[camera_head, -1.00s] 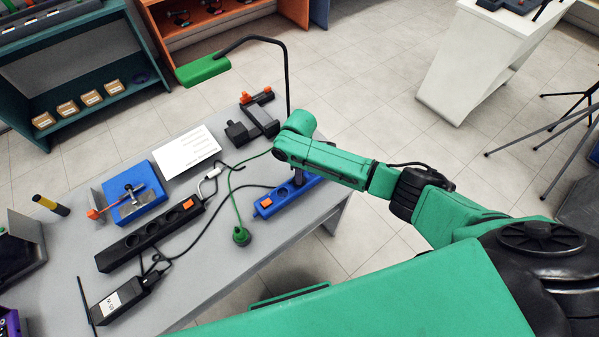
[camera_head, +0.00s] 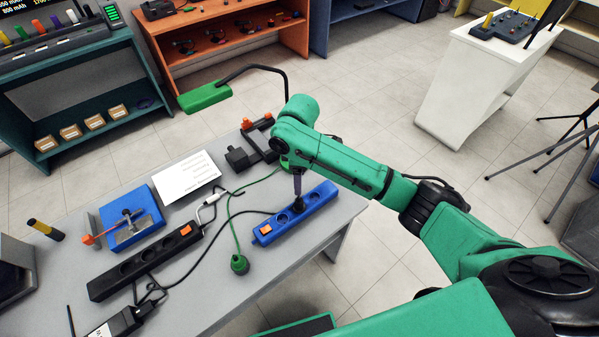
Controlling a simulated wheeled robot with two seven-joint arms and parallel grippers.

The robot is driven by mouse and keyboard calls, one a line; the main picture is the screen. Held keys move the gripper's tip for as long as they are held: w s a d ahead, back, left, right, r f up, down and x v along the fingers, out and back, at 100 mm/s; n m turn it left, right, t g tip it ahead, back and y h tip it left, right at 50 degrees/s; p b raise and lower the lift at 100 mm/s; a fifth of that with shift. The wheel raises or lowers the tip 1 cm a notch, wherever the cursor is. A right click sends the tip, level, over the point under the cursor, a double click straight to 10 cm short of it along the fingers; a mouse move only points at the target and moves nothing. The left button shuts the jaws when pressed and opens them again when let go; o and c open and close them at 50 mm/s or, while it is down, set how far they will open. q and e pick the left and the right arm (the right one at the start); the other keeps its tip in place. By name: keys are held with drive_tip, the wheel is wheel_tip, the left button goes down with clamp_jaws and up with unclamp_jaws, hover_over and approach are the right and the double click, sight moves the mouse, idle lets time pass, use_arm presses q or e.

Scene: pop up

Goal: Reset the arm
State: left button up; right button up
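My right arm comes in from the right. Its gripper (camera_head: 298,184) points down over the blue power strip (camera_head: 318,199), near a dark plug-like piece (camera_head: 298,204) at one of the sockets. The fingers are thin and dark, seen edge-on, so I cannot tell their opening or whether they touch the piece. My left gripper is not in view.
On the grey table (camera_head: 215,300) stand a black power strip (camera_head: 145,262), a blue vise-like fixture (camera_head: 132,228), a white sheet (camera_head: 188,178) and a lamp with a green head (camera_head: 205,97). Cables cross the middle. Open floor lies right of the table.

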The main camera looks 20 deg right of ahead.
wheel_tip(320, 180, up, 3)
idle(0.4)
